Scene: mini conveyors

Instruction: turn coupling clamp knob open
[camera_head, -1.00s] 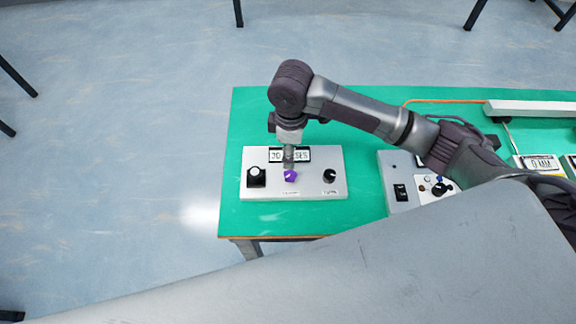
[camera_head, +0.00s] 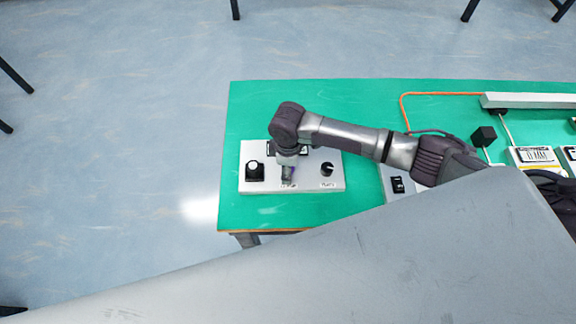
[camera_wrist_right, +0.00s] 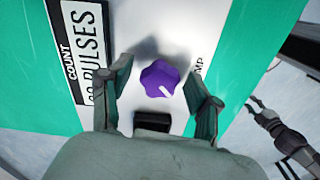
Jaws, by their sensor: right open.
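The purple clamp knob (camera_wrist_right: 163,79) with a white pointer mark stands on the pale control box (camera_head: 325,157). In the right wrist view it lies between the two fingers of my right gripper (camera_wrist_right: 160,70). The fingers are open, one on each side, with a visible gap to the knob. In the head view my right gripper (camera_head: 288,178) points down over the middle of the box and hides most of the knob. A dark jointed gripper, apparently my left (camera_wrist_right: 280,132), shows small at the right of the wrist view; its finger state is unclear.
The box also carries a black control (camera_head: 254,172) at left, a black knob (camera_head: 327,169) at right and a count display (camera_wrist_right: 88,48). The box stands on a green table (camera_head: 245,112). A second control box (camera_head: 397,184) lies to the right, partly hidden.

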